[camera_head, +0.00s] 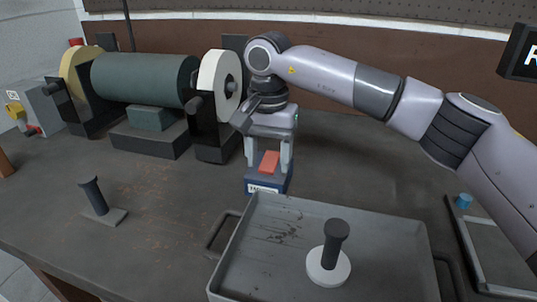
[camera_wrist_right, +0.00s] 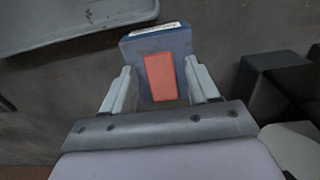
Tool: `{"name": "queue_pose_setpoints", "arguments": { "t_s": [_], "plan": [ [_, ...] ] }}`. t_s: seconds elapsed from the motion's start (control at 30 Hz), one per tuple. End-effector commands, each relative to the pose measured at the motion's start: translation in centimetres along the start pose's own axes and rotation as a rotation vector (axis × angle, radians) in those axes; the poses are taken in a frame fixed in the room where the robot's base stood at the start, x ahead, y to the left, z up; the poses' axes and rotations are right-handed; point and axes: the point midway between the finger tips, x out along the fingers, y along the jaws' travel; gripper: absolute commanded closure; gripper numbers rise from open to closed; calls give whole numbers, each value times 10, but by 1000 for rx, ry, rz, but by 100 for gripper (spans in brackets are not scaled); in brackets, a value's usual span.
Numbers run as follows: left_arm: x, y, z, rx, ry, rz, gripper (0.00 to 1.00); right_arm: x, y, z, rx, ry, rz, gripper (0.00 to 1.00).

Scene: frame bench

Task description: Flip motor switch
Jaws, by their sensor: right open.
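The motor switch is a small blue box (camera_head: 255,186) with a red rocker (camera_head: 269,161) on top and a white label on its front. It stands on the bench, just behind the grey tray. My right gripper (camera_head: 268,168) points down over it, open, with one finger on either side of the red rocker. In the right wrist view the switch box (camera_wrist_right: 140,50) and its red rocker (camera_wrist_right: 160,77) show between the two open fingers (camera_wrist_right: 159,72). I cannot tell whether the fingers touch the box. My left gripper is not in view.
A bench grinder with a green motor (camera_head: 145,80) stands left of the gripper, its pale wheel (camera_head: 217,75) close by. The grey tray (camera_head: 390,232) holds a dark-handled piece with a white base (camera_head: 328,265). Another dark-handled piece (camera_head: 98,205) stands on the bench (camera_head: 165,200) at left.

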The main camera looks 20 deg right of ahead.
Motion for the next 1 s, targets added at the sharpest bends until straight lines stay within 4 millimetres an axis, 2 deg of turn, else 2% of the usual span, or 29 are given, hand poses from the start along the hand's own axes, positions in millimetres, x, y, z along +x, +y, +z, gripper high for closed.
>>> {"name": "queue_pose_setpoints", "arguments": {
  "t_s": [0.1,0.13,0.3,0.57,0.7,1.0],
  "plan": [
    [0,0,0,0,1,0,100,0,0,0,0,0,0,40],
    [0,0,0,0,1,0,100,0,0,0,0,0,0,44],
    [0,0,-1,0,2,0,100,0,0,0,0,0,0,97],
    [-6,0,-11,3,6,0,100,-4,0,-2,2,-40,2,96],
    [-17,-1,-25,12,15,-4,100,-7,0,-4,4,-125,4,96],
    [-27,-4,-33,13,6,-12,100,-4,0,-9,3,-288,3,96]
  ]
}}
